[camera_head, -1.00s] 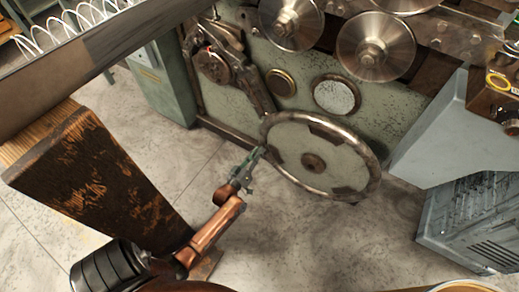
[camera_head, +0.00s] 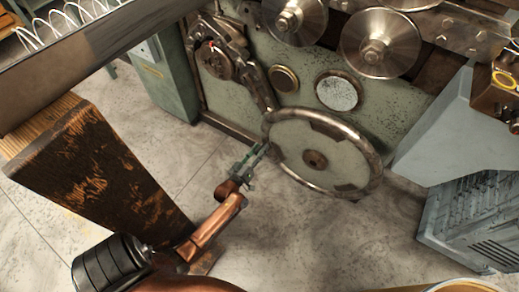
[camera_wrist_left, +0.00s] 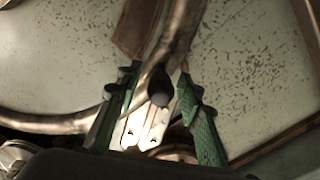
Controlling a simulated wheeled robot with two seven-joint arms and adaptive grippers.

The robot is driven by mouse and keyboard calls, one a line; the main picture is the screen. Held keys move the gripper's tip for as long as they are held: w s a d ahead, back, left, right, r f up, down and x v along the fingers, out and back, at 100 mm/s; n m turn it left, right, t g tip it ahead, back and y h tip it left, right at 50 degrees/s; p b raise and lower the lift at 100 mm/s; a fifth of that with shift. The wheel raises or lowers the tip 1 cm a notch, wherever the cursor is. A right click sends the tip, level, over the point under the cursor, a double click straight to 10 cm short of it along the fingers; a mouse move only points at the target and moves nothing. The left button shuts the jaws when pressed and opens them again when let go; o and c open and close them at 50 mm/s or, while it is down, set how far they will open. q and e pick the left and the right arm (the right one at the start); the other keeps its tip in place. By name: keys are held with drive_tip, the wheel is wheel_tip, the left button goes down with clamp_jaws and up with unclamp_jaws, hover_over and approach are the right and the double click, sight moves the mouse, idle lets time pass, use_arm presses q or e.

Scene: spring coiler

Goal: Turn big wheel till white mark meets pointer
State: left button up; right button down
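The big wheel (camera_head: 374,150), a worn metal ring with a brown hub (camera_head: 315,159), stands upright on the front of the green machine. My left gripper (camera_head: 261,152) is at the left side of its rim in the head view. In the left wrist view the rim (camera_wrist_left: 178,38) passes between the green fingers of my left gripper (camera_wrist_left: 159,77). The fingers stand apart, with narrow gaps seeming to show beside the rim. I cannot make out a white mark or a pointer. My right gripper is not in view.
The green machine (camera_head: 235,100) carries shiny discs (camera_head: 380,45) above the wheel. A grey cabinet (camera_head: 470,215) stands to the right and a dark worn wooden piece (camera_head: 95,175) to the left. The concrete floor (camera_head: 300,235) below the wheel looks clear.

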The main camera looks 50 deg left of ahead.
use_arm(q)
drive_tip(key=v, duration=1.2)
drive_tip(key=shift+f, duration=0.1)
